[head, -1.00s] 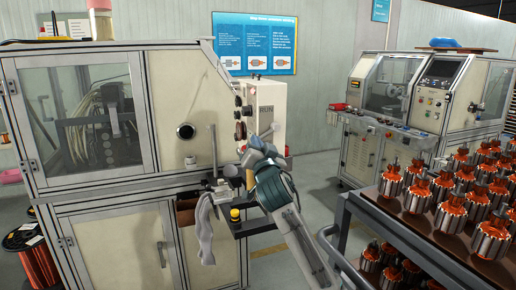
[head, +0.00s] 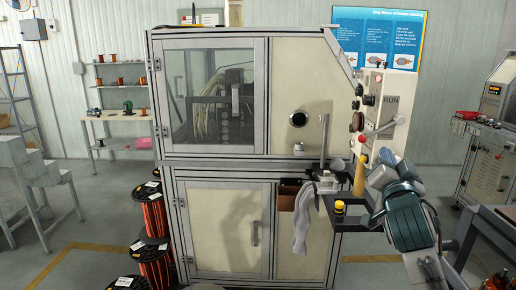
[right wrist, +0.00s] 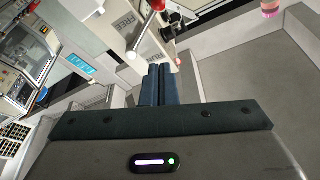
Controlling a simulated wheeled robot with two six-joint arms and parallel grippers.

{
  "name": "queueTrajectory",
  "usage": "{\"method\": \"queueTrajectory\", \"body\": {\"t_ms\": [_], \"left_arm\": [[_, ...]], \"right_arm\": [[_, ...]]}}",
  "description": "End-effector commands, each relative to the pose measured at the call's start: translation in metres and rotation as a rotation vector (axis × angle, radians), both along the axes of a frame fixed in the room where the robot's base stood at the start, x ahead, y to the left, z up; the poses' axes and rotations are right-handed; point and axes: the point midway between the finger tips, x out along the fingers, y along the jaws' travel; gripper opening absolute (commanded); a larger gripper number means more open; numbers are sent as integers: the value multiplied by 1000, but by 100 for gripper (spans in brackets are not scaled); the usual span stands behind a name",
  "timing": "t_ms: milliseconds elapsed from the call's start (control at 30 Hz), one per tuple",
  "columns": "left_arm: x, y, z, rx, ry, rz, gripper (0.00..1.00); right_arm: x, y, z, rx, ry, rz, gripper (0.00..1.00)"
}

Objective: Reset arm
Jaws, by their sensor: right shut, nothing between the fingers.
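My right gripper (head: 383,162) is in front of the control panel (head: 383,105) on the right side of the winding machine. In the right wrist view its two dark fingers (right wrist: 161,85) are together with nothing between them. A lever (head: 383,129) with a red knob (head: 362,138) sticks out from the panel just above the gripper. In the right wrist view the lever (right wrist: 142,35) with its red knob (right wrist: 157,5) is beyond the fingers, slightly left, and looks apart from them. My left gripper is not in view.
The machine cabinet (head: 307,215) fills the middle. A small black shelf (head: 350,222) with a yellow-topped part (head: 339,208) and a grey cloth (head: 301,225) sit low beside my right arm. Copper wire spools (head: 152,215) stand at left. Another machine (head: 490,160) is at right.

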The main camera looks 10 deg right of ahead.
Motion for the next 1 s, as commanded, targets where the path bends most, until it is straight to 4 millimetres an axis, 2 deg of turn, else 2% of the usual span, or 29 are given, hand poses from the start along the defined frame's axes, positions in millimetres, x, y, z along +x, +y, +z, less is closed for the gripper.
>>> {"method": "queueTrajectory", "body": {"t_ms": [67, 133, 167, 267, 300, 367, 400, 467, 500, 600, 700, 800, 1000], "left_arm": [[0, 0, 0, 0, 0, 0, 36], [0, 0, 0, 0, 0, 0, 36], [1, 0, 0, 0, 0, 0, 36], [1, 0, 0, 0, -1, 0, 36], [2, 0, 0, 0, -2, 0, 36], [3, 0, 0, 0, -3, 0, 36], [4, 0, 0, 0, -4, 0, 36], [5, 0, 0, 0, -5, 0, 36], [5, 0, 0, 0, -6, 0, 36], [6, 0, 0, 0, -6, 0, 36], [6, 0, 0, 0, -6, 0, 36], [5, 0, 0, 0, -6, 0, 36], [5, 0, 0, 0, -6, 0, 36]], "right_arm": [[0, 3, -18, -4, 44, 0, 0], [-1, 7, -47, -12, 120, -1, 0], [-2, 10, -64, -18, 164, 1, 0], [-14, 21, -131, -46, 346, 9, 0], [-22, 26, -160, -60, 425, 16, 0], [-36, 34, -201, -83, 544, 31, 0], [-48, 40, -227, -98, 622, 43, 0], [-68, 48, -264, -122, 737, 68, 0], [-83, 54, -289, -139, 815, 86, 0], [-126, 69, -343, -176, 1002, 145, 0], [-172, 84, -387, -212, 1171, 214, 0], [-212, 95, -417, -241, 1302, 281, 0], [-279, 114, -453, -277, 1492, 401, 0]]}}
